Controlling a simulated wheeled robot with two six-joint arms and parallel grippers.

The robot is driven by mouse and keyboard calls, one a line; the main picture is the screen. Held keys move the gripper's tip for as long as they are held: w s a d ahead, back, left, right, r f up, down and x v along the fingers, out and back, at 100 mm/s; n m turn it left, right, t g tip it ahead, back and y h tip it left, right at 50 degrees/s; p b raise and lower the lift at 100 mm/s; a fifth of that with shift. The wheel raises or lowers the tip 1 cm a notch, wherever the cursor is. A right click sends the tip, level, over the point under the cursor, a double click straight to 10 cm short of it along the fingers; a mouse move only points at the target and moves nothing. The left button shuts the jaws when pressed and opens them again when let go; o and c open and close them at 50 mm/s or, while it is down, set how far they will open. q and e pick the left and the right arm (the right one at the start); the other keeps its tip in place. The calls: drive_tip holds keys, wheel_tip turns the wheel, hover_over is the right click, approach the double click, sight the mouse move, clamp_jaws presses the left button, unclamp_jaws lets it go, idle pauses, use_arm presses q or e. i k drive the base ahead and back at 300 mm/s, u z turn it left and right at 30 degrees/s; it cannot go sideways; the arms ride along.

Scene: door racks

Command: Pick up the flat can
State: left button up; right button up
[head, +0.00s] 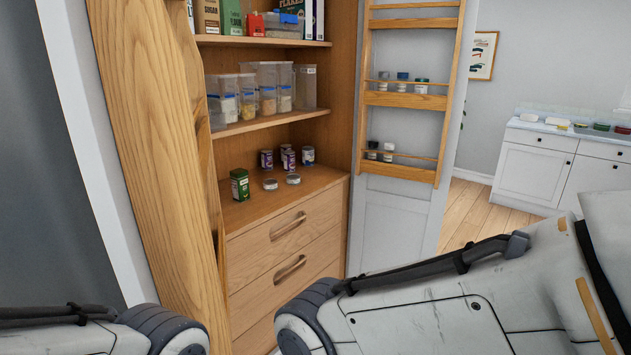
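Two small flat cans with pale lids sit on the pantry's lower shelf, one at the left (270,184) and one at the right (293,179). They lie close together near the shelf's front edge. I cannot tell which one the task means. Both of my arms show at the bottom of the head view, well apart from the cans. Neither gripper shows in the view.
A green tin (240,185) stands left of the flat cans. Purple cans (288,159) and a white-and-blue jar (308,155) stand behind them. A shelf with clear containers (267,100) is above. The open door rack (405,100) holds small jars at the right.

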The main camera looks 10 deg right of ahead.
sight(292, 179)
drive_tip(key=z, duration=0.95)
drive_tip(key=i, duration=3.1)
drive_tip(key=u, duration=1.9)
